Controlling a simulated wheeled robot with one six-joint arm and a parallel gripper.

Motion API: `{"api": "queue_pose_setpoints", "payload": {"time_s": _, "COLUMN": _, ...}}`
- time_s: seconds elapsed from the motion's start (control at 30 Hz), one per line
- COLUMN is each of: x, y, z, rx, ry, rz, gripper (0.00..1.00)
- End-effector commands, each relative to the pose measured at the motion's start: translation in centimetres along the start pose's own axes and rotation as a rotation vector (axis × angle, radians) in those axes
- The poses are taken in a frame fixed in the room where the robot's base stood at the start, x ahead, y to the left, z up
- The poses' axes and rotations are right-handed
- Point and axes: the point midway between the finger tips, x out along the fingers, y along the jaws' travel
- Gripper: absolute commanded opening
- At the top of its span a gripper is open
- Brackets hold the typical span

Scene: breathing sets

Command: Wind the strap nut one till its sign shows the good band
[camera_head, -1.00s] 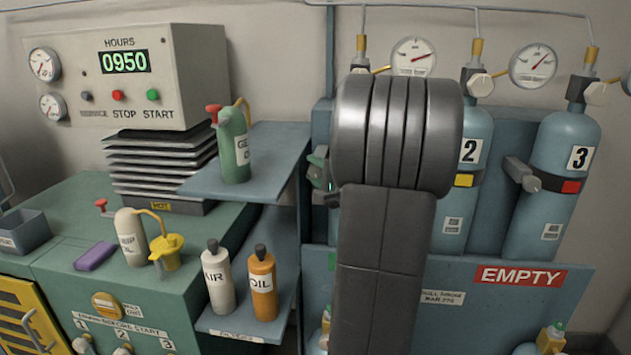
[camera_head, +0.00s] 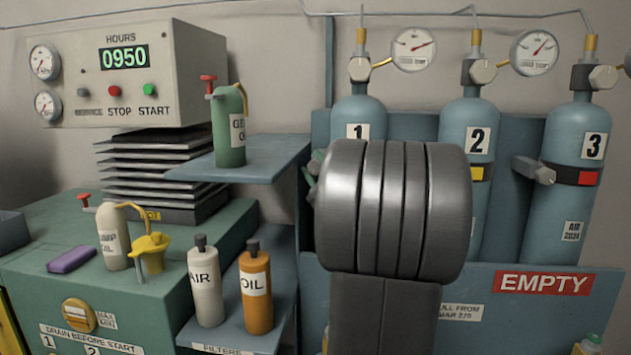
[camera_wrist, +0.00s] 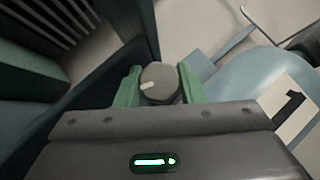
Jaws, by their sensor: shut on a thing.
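Bottle one (camera_head: 358,105) stands at the left of the rack, its number label showing above my arm. Its strap and coloured sign are hidden behind my arm in the head view. In the wrist view a round grey nut (camera_wrist: 160,84) with a pale mark sits between the green fingers of my gripper (camera_wrist: 159,80), which is shut on it. Part of bottle one (camera_wrist: 250,80) shows at the right there. In the head view only a bit of green finger shows left of my arm.
Bottle two (camera_head: 465,125) has a yellow strap sign (camera_head: 477,174). Bottle three (camera_head: 575,130) has a red sign (camera_head: 587,178) and its own grey nut (camera_head: 534,171). A blue shelf (camera_head: 270,160) with a green oil can (camera_head: 229,135) stands left of my arm.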

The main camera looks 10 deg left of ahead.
Motion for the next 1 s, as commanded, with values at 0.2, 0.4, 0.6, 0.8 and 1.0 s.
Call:
{"api": "queue_pose_setpoints", "payload": {"time_s": 0.2, "x": -0.06, "y": 0.14, "z": 0.02, "rx": 0.029, "ry": -0.002, "rz": -0.027, "gripper": 0.12}}
{"api": "queue_pose_setpoints", "payload": {"time_s": 0.4, "x": 0.00, "y": 0.03, "z": 0.08, "rx": 0.035, "ry": -0.002, "rz": -0.032, "gripper": 0.12}}
{"api": "queue_pose_setpoints", "payload": {"time_s": 0.6, "x": 0.01, "y": 0.00, "z": 0.09, "rx": 0.035, "ry": -0.002, "rz": -0.032, "gripper": 0.12}}
{"api": "queue_pose_setpoints", "payload": {"time_s": 0.8, "x": 0.01, "y": 0.04, "z": 0.09, "rx": 0.035, "ry": -0.003, "rz": -0.031, "gripper": 0.57}}
{"api": "queue_pose_setpoints", "payload": {"time_s": 1.0, "x": -0.03, "y": 0.25, "z": 0.06, "rx": 0.035, "ry": -0.002, "rz": -0.027, "gripper": 0.57}}
